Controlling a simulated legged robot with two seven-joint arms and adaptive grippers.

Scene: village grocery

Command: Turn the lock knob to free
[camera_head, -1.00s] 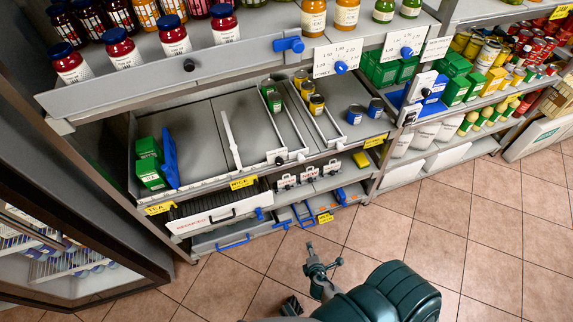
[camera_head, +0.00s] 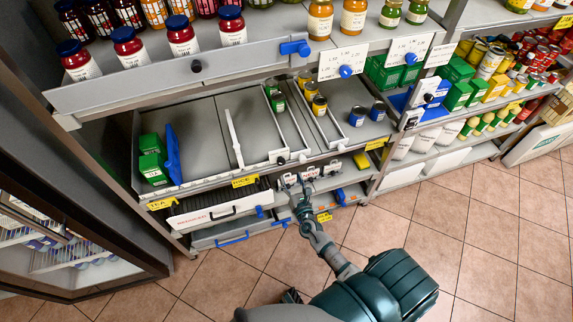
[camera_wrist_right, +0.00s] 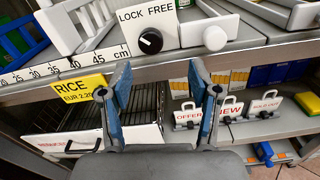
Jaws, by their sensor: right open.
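The lock knob (camera_wrist_right: 150,41) is a round black knob on a white plate marked LOCK FREE (camera_wrist_right: 148,20), in the right wrist view. It sits on the shelf's front edge, above a ruler strip. I cannot tell its exact setting. In the head view it is a small dark dot (camera_head: 281,160) at the front of a divider. My right gripper (camera_wrist_right: 158,75) is open and empty, its fingertips below the knob and apart from it. In the head view the right gripper (camera_head: 299,185) is in front of the lower shelf, below the knob. My left gripper is not in view.
A white round knob (camera_wrist_right: 214,38) sits right of the lock knob. A yellow RICE label (camera_wrist_right: 82,87) is left of my fingers. Clip signs reading OFFER (camera_wrist_right: 187,115), NEW (camera_wrist_right: 229,109) and SOLD OUT (camera_wrist_right: 264,104) stand on the lower shelf. The tiled floor (camera_head: 460,240) is clear.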

